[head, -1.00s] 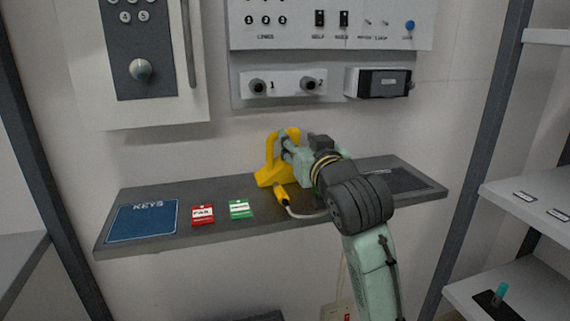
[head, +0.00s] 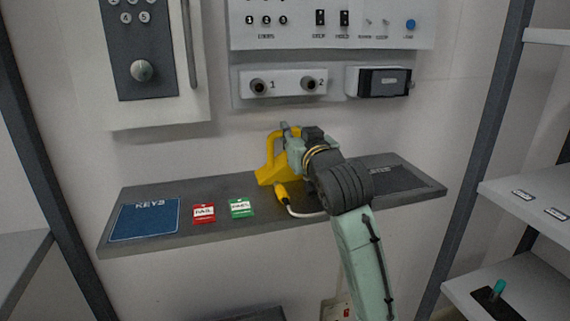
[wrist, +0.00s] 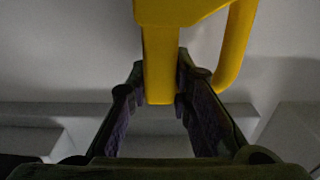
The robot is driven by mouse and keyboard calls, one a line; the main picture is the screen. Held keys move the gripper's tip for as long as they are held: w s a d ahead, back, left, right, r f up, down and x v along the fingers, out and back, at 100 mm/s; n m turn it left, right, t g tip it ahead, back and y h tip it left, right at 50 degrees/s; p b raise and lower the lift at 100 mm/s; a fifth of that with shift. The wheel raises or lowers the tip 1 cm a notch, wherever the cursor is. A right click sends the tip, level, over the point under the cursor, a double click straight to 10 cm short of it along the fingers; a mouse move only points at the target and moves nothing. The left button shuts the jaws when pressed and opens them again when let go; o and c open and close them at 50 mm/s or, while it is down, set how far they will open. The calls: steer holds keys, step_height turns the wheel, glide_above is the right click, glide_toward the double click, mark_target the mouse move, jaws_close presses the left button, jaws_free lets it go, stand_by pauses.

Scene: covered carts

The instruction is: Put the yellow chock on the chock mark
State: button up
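The yellow chock (head: 268,175), with its loop handle, stands on the grey shelf (head: 225,187) left of my arm. My gripper (head: 287,140) is at the handle, on its right side. In the wrist view a yellow handle bar (wrist: 161,60) lies between the fingertips of my gripper (wrist: 161,78). The fingers are very close to both sides of the bar; I cannot tell whether they press on it. A dark rectangle (head: 400,180) at the shelf's right end may be the chock mark. Its lettering is unreadable and my arm partly covers its left side.
A yellow plug (head: 281,192) with a white cable lies in front of the chock. A red tag (head: 204,213), a green tag (head: 241,208) and a blue KEYS mat (head: 146,220) lie to the left. Wall panels with knobs (head: 258,87) hang above the shelf.

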jaws_close()
stand_by(0.4)
steer(key=shift+r, duration=0.15)
